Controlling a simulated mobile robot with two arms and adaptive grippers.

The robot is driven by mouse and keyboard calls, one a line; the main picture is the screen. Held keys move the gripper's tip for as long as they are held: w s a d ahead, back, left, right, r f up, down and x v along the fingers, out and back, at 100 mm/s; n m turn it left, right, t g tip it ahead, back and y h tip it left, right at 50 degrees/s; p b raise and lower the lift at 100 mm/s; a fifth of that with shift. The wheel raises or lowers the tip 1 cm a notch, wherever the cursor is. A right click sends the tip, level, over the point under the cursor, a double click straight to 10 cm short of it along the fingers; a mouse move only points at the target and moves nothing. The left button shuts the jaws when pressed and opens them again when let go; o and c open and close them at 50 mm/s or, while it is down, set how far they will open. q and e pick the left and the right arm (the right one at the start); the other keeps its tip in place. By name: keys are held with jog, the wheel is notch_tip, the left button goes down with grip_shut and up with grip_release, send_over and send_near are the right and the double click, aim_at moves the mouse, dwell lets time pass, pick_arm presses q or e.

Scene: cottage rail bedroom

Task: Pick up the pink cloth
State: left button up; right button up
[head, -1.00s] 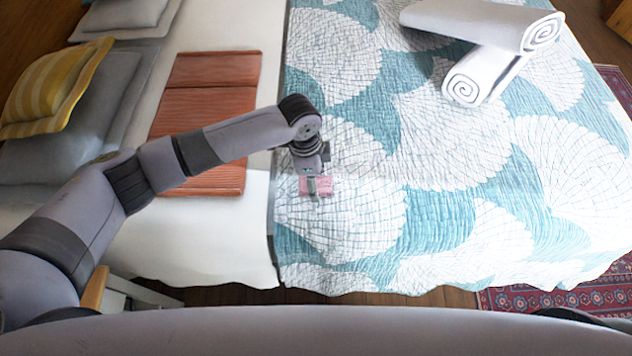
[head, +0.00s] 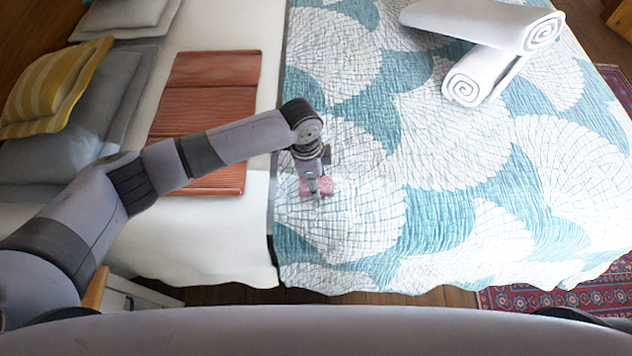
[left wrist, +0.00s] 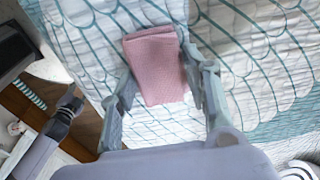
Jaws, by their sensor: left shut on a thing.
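The pink cloth (head: 318,187) is a small folded piece at the bed's near part, on the teal and white quilt (head: 440,235) in the head view. My left gripper (head: 318,190) is over it and shut on it. In the left wrist view the cloth (left wrist: 157,68) lies between the two fingers of my left gripper (left wrist: 162,85), with its far end sticking out past them. Whether the cloth is clear of the quilt I cannot tell.
Two rolled white towels (head: 480,30) lie at the upper right of the bed. An orange folded blanket (head: 215,75) lies on the white sheet at left, near a yellow striped pillow (head: 45,90) and grey pillows. The quilt around the cloth is bare.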

pick_arm(q)
jog(key=shift+c, duration=0.5)
notch_tip(320, 180, up, 20)
dwell(0.3)
jog(key=o, duration=0.5)
jog(key=shift+a, duration=0.1)
jog(key=c, duration=0.5)
